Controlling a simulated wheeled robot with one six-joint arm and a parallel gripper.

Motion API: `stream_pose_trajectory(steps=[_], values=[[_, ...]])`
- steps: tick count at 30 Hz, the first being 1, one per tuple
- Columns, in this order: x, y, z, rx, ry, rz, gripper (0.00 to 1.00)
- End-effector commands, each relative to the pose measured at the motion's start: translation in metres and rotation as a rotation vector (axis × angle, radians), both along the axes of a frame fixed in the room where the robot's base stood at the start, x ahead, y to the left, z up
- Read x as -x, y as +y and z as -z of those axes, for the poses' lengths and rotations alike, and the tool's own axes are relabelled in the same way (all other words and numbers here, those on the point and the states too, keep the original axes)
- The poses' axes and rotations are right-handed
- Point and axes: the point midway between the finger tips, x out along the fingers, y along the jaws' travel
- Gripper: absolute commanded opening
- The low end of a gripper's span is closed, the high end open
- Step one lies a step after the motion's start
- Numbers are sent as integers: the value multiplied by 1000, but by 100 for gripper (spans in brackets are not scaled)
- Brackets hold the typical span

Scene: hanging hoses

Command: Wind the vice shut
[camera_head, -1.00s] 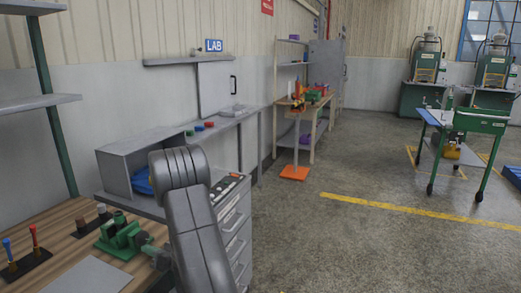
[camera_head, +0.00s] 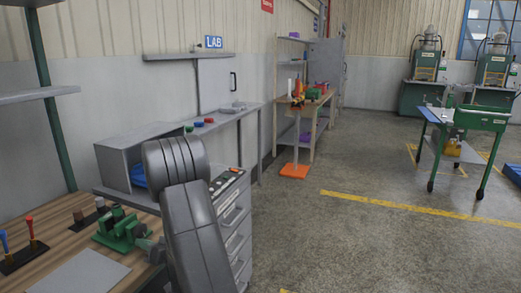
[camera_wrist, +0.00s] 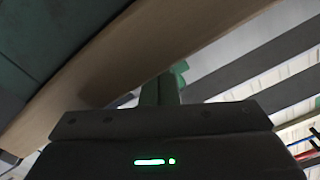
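The green vice (camera_head: 118,233) stands on the wooden workbench (camera_head: 62,238) at lower left in the head view. A grey part (camera_head: 150,246) sits at its right end, beside my arm. My arm hides what lies right of it, and my gripper does not show in the head view. In the wrist view, my gripper (camera_wrist: 160,122) shows as a dark body with a green light. Its fingertips cannot be made out, nor can anything held. A green piece (camera_wrist: 168,86) shows just beyond it, possibly part of the vice; contact cannot be told.
Red- and blue-handled tools (camera_head: 30,232) stand in a dark holder left of the vice. A grey plate (camera_head: 88,273) lies in front of it. A grey drawer cabinet (camera_head: 236,225) stands right of my arm. The floor (camera_head: 350,245) farther right is open.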

Motion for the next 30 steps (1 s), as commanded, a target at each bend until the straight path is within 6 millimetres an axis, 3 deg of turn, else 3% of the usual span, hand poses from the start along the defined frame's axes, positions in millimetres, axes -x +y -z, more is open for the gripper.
stream_pose_trajectory(steps=[30], values=[[8,3,-11,-4,-4,2,0]])
